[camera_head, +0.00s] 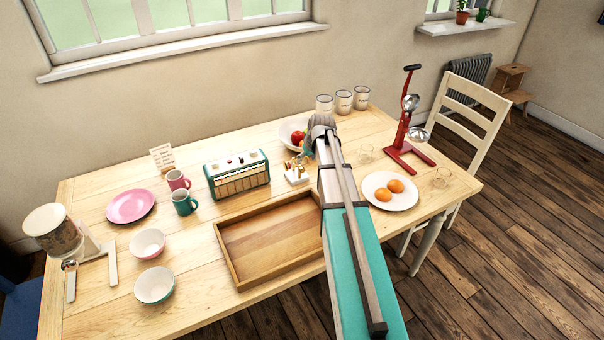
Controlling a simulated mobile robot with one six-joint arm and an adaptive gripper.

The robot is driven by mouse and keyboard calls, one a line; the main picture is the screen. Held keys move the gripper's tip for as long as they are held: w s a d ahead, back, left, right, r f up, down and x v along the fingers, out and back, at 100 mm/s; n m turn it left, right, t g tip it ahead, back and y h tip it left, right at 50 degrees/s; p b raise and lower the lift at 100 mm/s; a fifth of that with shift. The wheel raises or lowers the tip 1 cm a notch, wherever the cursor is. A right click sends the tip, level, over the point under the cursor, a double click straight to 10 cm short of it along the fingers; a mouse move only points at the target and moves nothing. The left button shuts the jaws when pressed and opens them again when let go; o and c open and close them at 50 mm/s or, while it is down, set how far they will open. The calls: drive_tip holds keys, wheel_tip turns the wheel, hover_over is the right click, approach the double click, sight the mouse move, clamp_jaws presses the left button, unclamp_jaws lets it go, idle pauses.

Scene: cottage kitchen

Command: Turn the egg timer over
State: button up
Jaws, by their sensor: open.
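My arm reaches from the front edge over the table, and my gripper (306,153) hangs at its far end, small and partly hidden by the wrist. A small white and brass-coloured thing (296,174) stands just below the gripper in the picture, right of the teal radio. It may be the egg timer, but it is too small to tell for sure. I cannot tell whether the gripper touches it. Nothing is clearly seen held in the gripper.
The teal radio (238,176) stands left of the gripper, a bowl with a red fruit (298,138) behind. A wooden tray (232,270) lies in front. Bare tabletop (195,240) shows left of the tray.

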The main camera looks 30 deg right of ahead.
sight(303, 168)
drive_tip(key=shift+b+x, duration=2.85)
drive_tip(key=shift+x, duration=0.55)
clamp_jaws()
drive_tip(key=shift+s+a, duration=0.1)
drive_tip(key=shift+a, duration=0.05)
